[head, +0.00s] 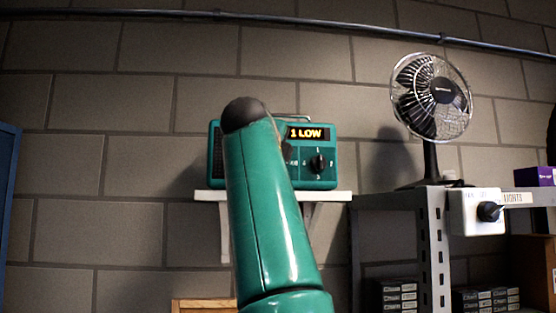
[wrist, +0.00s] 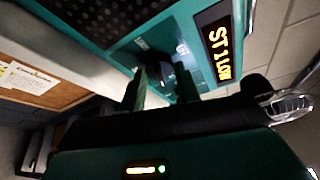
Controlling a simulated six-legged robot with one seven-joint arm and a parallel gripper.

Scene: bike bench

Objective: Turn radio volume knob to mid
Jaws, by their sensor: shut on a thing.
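The green radio (head: 328,181) sits on a white wall shelf; my arm covers its left part in the head view. Its display (head: 307,133) shows "1 LOW" there, and the display in the wrist view (wrist: 218,45) reads "ST 1 LOW". A black knob (head: 318,162) stands uncovered below the display. In the wrist view my gripper (wrist: 160,72) is at the radio's front, its two green fingers on either side of a dark knob, the volume knob (wrist: 157,62), and shut on it. The knob's pointer is too dark to read. My gripper is hidden in the head view.
The shelf (head: 343,196) is narrow. A desk fan (head: 431,97) stands to the right on a grey metal rack (head: 432,240). A white switch box (head: 476,213) with a black knob is on the rack. A pipe (head: 300,22) runs along the block wall above.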

